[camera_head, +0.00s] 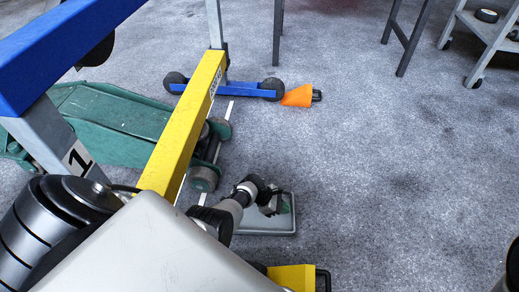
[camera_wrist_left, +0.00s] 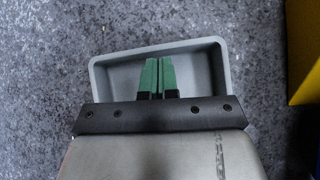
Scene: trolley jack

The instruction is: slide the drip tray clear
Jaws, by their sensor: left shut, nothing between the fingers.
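The drip tray (camera_head: 292,228) is a shallow grey rectangular tray on the floor, partly covered by my left arm in the head view. It also shows in the left wrist view (camera_wrist_left: 104,76), where its near side is hidden behind my gripper. My left gripper (camera_wrist_left: 158,62) has green fingertips, pressed together and empty. The fingertips appear over the inside of the tray; whether they touch it I cannot tell. In the head view the left gripper (camera_head: 284,205) is small and over the tray's right part. My right gripper is not in view.
A green trolley jack (camera_head: 115,112) stands left, behind a yellow beam (camera_head: 188,115) and a blue beam (camera_head: 60,45). A yellow object (camera_head: 292,278) is near the tray.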

